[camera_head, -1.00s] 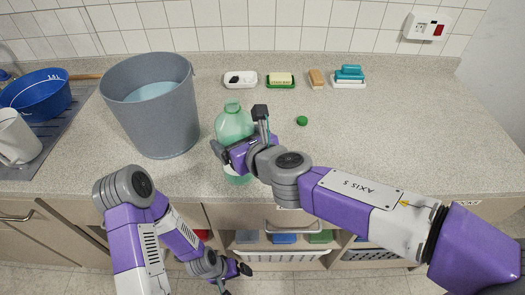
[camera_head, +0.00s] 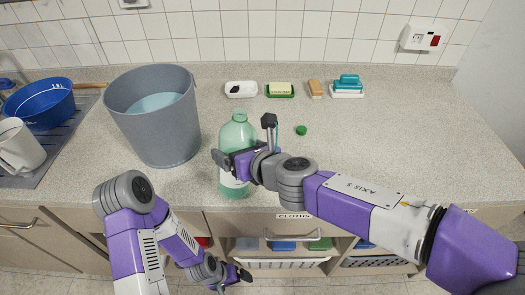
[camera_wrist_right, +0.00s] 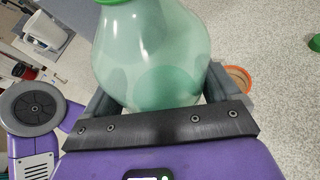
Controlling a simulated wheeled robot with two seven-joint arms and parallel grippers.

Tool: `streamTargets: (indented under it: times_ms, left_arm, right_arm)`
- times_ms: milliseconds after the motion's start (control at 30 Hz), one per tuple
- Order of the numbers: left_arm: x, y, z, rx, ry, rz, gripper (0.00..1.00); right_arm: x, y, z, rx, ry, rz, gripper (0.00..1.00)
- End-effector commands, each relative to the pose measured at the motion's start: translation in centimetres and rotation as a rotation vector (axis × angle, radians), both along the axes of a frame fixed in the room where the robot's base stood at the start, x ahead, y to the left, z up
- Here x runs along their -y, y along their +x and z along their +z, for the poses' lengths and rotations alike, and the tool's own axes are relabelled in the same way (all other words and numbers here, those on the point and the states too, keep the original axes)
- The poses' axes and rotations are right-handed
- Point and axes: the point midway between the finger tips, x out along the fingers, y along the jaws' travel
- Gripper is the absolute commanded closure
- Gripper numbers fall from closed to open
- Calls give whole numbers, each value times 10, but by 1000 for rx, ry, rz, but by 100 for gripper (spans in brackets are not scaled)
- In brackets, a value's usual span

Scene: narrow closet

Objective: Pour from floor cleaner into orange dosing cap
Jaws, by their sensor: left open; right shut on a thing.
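The floor cleaner is a translucent green bottle (camera_head: 238,133) with an uncapped neck, about upright near the counter's front edge. My right gripper (camera_head: 243,147) is shut around its middle; I cannot tell if its base touches the counter. In the right wrist view the bottle (camera_wrist_right: 150,60) fills the space between the jaws. The orange dosing cap (camera_wrist_right: 238,79) shows there just right of the bottle, partly hidden by the right finger; in the head view it is hidden by my right arm. My left gripper (camera_head: 240,281) is open and empty, low in front of the cabinets.
A grey bucket (camera_head: 155,118) stands left of the bottle. A green screw cap (camera_head: 301,130) lies right of it. The counter's right side is clear (camera_head: 410,130).

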Motion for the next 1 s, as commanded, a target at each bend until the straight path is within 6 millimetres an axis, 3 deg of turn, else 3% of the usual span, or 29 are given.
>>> streamTargets:
  times_ms: [1000]
  left_arm:
    - [0,0,42,0,0,0,0]
  right_arm:
    - [3,3,-10,-379,343,0,69]
